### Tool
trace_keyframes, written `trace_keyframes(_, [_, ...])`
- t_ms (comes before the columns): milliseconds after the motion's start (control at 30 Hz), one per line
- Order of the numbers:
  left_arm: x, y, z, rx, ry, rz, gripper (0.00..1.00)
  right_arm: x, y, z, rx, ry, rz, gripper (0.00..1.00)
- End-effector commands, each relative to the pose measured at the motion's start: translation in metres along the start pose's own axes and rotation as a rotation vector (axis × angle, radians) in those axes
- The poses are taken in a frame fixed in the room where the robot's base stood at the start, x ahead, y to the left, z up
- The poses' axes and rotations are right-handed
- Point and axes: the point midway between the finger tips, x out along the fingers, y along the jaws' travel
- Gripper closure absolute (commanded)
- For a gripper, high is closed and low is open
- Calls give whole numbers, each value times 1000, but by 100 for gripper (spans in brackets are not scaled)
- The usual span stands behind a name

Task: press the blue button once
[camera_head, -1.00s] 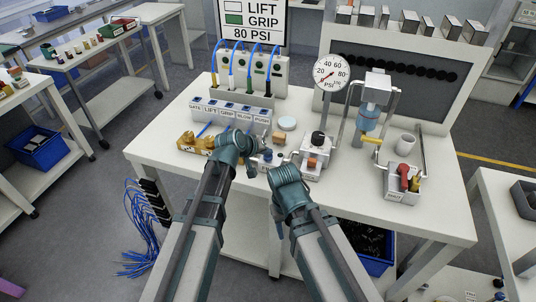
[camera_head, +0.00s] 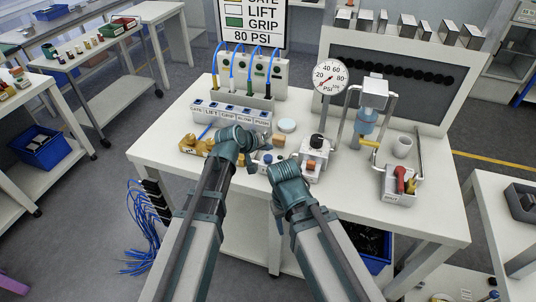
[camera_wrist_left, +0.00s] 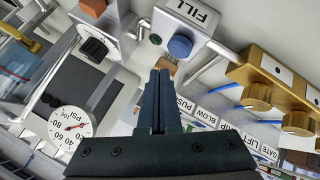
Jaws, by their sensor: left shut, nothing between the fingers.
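The blue button (camera_wrist_left: 180,46) is a round cap on a pale box labelled FILL (camera_wrist_left: 196,14), beside a small dark green button, in the left wrist view. In the head view the blue button (camera_head: 267,158) is small, between my two arms. My left gripper (camera_wrist_left: 158,72) is shut and empty.
Brass fittings (camera_head: 194,147) lie left of the box. A labelled connector block (camera_head: 231,114) stands behind, and a black-knobbed regulator (camera_head: 315,150) to the right. A pressure gauge (camera_head: 330,76) stands farther back.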

Motion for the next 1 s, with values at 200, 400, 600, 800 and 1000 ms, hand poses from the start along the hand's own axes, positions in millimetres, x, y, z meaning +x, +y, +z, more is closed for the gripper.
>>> trace_keyframes(200, [-19, 14, -14, 0, 0, 0, 100, -27, 3, 2, 0, 0, 0, 50])
trace_keyframes(400, [-26, 19, -19, 0, 0, 0, 100, -37, 4, 2, 0, 0, 0, 50])
trace_keyframes(600, [-24, 18, -18, 0, 0, 0, 100, -35, 3, 2, 0, 0, 0, 50])
trace_keyframes(800, [-24, 18, -18, 0, 0, 0, 100, -35, 3, 2, 0, 0, 0, 50])
trace_keyframes(1000, [-24, 18, -18, 0, 0, 0, 100, -35, 3, 2, 0, 0, 0, 50])
